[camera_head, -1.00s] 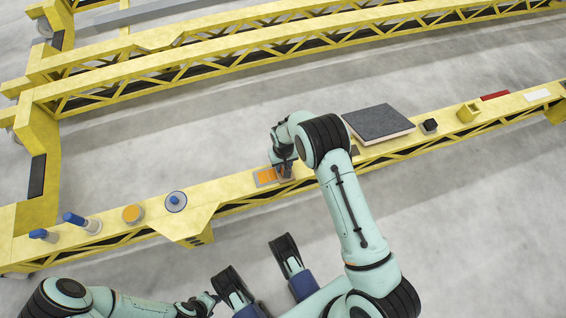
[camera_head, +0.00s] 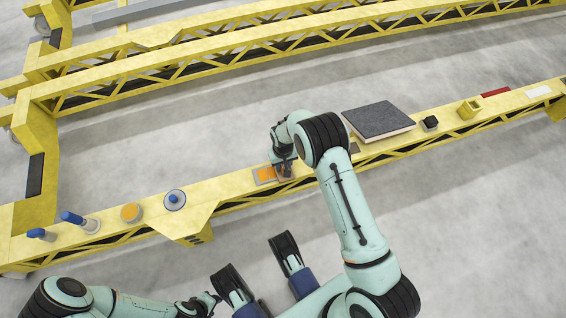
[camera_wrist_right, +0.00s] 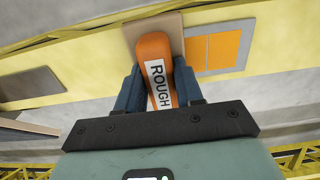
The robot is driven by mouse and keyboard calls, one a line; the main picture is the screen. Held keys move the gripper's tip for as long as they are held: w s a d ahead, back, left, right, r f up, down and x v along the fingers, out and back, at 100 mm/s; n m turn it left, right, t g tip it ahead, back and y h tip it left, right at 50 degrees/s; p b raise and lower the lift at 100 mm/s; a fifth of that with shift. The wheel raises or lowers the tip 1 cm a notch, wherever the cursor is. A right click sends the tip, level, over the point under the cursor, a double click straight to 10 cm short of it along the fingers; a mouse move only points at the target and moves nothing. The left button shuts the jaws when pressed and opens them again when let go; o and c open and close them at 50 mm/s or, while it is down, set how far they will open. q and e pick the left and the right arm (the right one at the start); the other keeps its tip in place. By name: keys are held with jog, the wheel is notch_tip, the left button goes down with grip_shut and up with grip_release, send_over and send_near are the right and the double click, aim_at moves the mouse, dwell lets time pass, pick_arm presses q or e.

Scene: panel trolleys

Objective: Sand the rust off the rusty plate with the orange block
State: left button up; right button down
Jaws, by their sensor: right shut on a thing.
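The orange block (camera_wrist_right: 158,60), labelled ROUGH, is between the blue fingers of my right gripper (camera_wrist_right: 160,88), which is shut on it. The block's far end is over a tan-brown square plate (camera_wrist_right: 133,32) on the yellow beam; whether it touches the plate I cannot tell. This plate may be the rusty one; it shows in the head view (camera_head: 287,179), partly hidden by my right gripper (camera_head: 283,170). My left gripper (camera_head: 208,301) is low in the head view, away from the beam, too small to read.
Beside the plate is a grey-framed panel with orange squares (camera_head: 264,175). The yellow beam (camera_head: 232,186) also carries a thick dark-topped slab (camera_head: 379,121), a small black block (camera_head: 430,122), a yellow box (camera_head: 469,109), an orange disc (camera_head: 130,212) and a blue-knobbed disc (camera_head: 175,200).

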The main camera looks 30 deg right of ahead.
jog(key=shift+w+a+r, duration=0.1)
jog(key=shift+w+a, duration=0.2)
jog(key=shift+a, duration=1)
jog(key=shift+w+a+r, duration=0.1)
jog(key=shift+w+a, duration=0.25)
jog(key=shift+a, duration=0.95)
jog(key=shift+w+a, duration=0.3)
jog(key=shift+a, duration=1)
jog(key=shift+s+d, duration=0.2)
jog(key=shift+d, duration=0.55)
jog(key=shift+s+d, duration=0.15)
jog(key=shift+d, duration=0.55)
jog(key=shift+s+d+f, duration=0.1)
jog(key=shift+s+d, duration=0.1)
jog(key=shift+d, duration=0.65)
jog(key=shift+s+d, duration=0.2)
jog(key=shift+d, duration=0.6)
jog(key=shift+s+d+f, duration=0.1)
jog(key=shift+s+d, duration=0.1)
jog(key=shift+d, duration=0.65)
jog(key=shift+r, duration=0.15)
jog(key=shift+r+p, duration=1.65)
jog(key=shift+r, duration=0.75)
jog(key=shift+r, duration=0.1)
